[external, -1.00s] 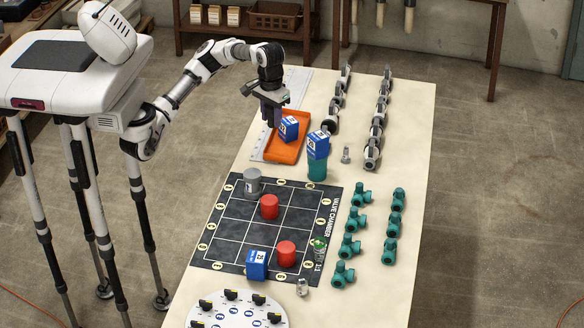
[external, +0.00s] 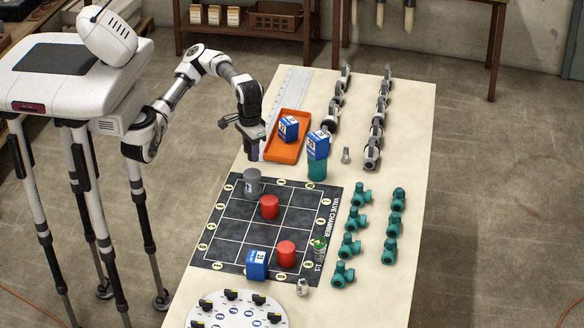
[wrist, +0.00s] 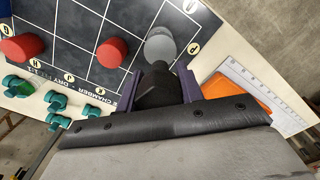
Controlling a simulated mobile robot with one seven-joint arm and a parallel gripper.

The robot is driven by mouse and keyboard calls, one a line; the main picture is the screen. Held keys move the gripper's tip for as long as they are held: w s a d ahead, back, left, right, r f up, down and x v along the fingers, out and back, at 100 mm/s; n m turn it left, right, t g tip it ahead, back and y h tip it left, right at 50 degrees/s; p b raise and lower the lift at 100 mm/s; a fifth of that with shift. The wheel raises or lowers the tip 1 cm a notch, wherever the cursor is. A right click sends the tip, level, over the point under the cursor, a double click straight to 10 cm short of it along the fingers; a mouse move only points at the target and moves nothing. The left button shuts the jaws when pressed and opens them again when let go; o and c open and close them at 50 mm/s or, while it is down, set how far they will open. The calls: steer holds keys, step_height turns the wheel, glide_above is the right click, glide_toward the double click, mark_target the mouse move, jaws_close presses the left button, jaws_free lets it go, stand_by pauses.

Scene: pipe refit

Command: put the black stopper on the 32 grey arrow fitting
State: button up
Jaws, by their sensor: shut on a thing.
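My gripper (external: 255,152) is over the table, up-picture of the dark grid mat. In the wrist view its purple fingers (wrist: 165,84) are shut on the black stopper (wrist: 157,88). A grey cylindrical fitting (external: 252,184) stands upright in a top-left cell of the mat. In the wrist view this grey fitting (wrist: 160,44) shows just beyond the stopper, which appears apart from it. I cannot read any 32 or arrow mark on it. The stopper's lower part is hard to make out in the external view.
Red cylinders (external: 269,207) and a blue box (external: 257,265) stand on the mat (external: 238,228). An orange tray (external: 283,153) with a blue box lies beside the gripper. A blue box sits on a teal cylinder (external: 317,171). Teal valves (external: 343,273) line the right.

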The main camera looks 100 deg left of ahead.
steer(key=shift+f, duration=2.55)
steer(key=o, duration=1)
step_height(320, 180, up, 12)
steer(key=shift+r+b, duration=0.2)
steer(key=shift+b, duration=0.15)
